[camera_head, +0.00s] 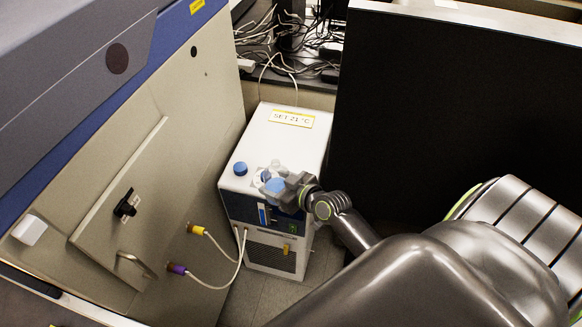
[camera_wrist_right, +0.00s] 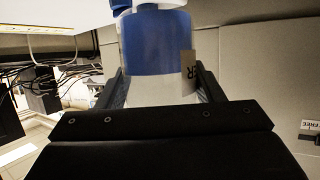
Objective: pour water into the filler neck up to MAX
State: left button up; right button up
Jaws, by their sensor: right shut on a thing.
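A white chiller (camera_head: 285,145) stands on the floor with a "SET 21 °C" label on its top. A blue cap (camera_head: 240,168) sits at its front left top corner. The pale rim of the filler neck (camera_head: 258,180) shows partly beside the bottle. A narrow upright level gauge (camera_head: 264,214) is on the dark front panel; its level is too small to read. My right gripper (camera_head: 298,188) is shut on a blue and white bottle (camera_head: 274,186), over the chiller's front top edge. The bottle fills the upper middle of the right wrist view (camera_wrist_right: 158,50); its mouth is hidden there. My left gripper is out of view.
A large beige cabinet (camera_head: 190,110) stands close on the left, with hoses (camera_head: 225,255) running to the chiller. A black panel (camera_head: 440,110) stands on the right. Cables (camera_head: 265,50) lie behind. A little floor shows in front.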

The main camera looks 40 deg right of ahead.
dwell(0.4)
notch_tip(320, 180, down, 5)
jog(key=b, duration=0.5)
jog(key=shift+r, duration=0.1)
